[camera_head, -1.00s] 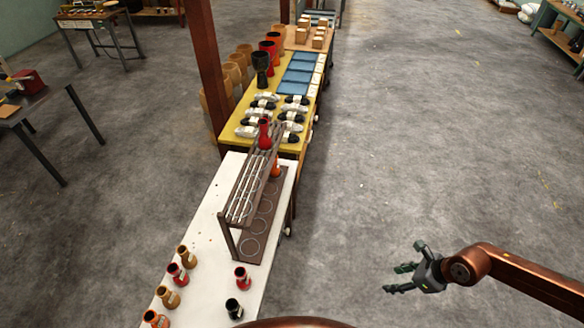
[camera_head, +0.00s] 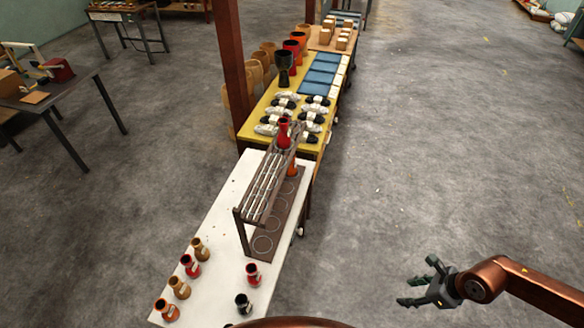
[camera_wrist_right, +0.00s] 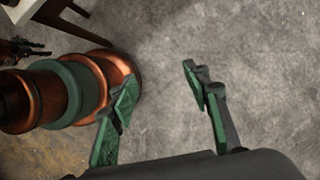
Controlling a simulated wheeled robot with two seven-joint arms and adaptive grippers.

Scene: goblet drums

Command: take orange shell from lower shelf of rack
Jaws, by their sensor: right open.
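The rack (camera_head: 240,222) stands on the white table, with a slatted upper shelf and a lower shelf marked with rings. The orange shell (camera_head: 292,170) is at the far end of the lower shelf, partly hidden by the upper shelf. A red shell (camera_head: 284,133) stands upright at the far end of the upper shelf. My right gripper (camera_head: 418,282) is open and empty over the floor, well to the right of the table and rack. Its spread fingers (camera_wrist_right: 160,78) show in the right wrist view with only floor between them. My left gripper is not seen.
The white table (camera_head: 215,222) carries several brown, red and orange shells at its near left, plus a red shell (camera_head: 253,274) and a black shell (camera_head: 243,303). A yellow table (camera_head: 247,131) with drums and bundles adjoins behind. Floor to the right is clear.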

